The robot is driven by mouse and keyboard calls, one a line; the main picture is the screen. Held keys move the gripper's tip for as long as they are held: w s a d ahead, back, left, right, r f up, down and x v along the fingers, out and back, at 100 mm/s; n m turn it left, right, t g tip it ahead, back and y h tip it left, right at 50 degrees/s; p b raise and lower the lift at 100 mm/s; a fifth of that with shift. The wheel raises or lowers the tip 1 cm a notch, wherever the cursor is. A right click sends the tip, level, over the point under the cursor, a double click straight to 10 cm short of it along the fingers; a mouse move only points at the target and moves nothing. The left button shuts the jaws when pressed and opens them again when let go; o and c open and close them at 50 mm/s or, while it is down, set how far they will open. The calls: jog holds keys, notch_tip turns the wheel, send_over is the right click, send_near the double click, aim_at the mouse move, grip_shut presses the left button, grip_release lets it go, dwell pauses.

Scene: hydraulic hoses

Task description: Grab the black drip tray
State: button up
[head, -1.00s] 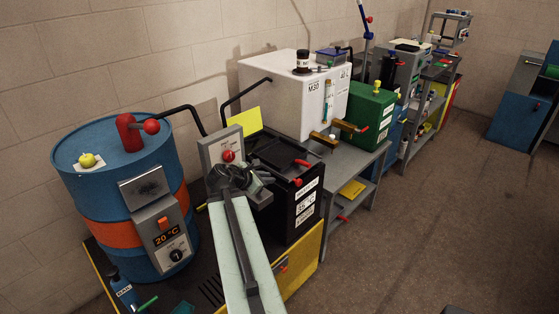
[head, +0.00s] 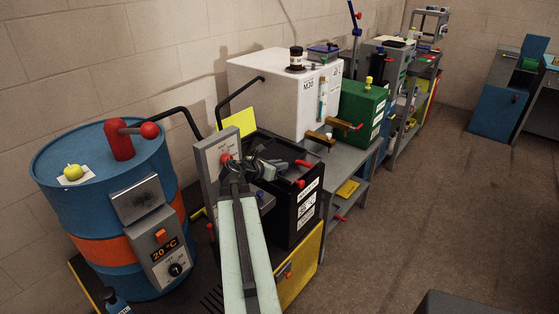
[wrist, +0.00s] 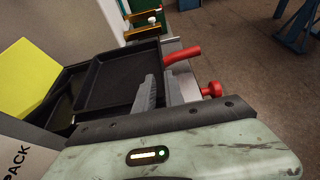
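The black drip tray (wrist: 122,76) is a shallow open pan in the wrist view, empty inside. In the head view its dark top (head: 284,148) sits on the black box, partly hidden by my arm. A red handle (wrist: 183,56) sticks out to the right by its far right side. My gripper (wrist: 160,88) is at the tray's right side, its two grey fingers apart with a narrow gap. I cannot tell whether the tray's rim lies between them. In the head view my gripper (head: 262,167) is over the box's near top edge.
A blue drum (head: 75,205) with an orange band stands at left. A grey panel (head: 214,160) with a red knob and a yellow sheet (head: 239,122) are beside the tray. A white tank (head: 277,95) and green box (head: 361,112) stand behind. The floor at right is open.

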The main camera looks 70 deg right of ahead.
jog(key=b+x, duration=0.2)
jog(key=x, duration=0.3)
jog(key=shift+s, duration=0.2)
grip_shut()
dwell(0.4)
dwell(0.9)
